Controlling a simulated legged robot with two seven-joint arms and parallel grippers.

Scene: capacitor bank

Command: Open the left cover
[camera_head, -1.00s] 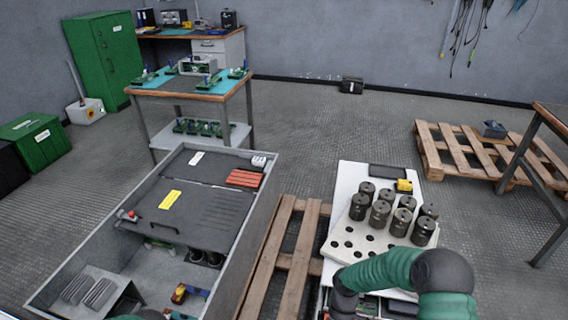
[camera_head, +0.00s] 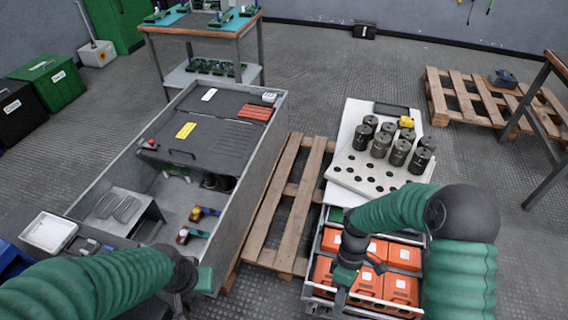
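A long grey metal cabinet (camera_head: 122,158) lies at the left centre, its near part uncovered. A dark grey cover (camera_head: 215,140) with a yellow label and a thin handle (camera_head: 182,153) closes its far part. A white label and red ribbed blocks are on the panel's far part.
Inside the uncovered part are a grey bracket (camera_head: 128,208) and small coloured parts. A wooden pallet (camera_head: 287,205) lies right of the cabinet. A cart has a white perforated tray (camera_head: 372,172), black cylinders (camera_head: 381,144) and orange boxes (camera_head: 401,288).

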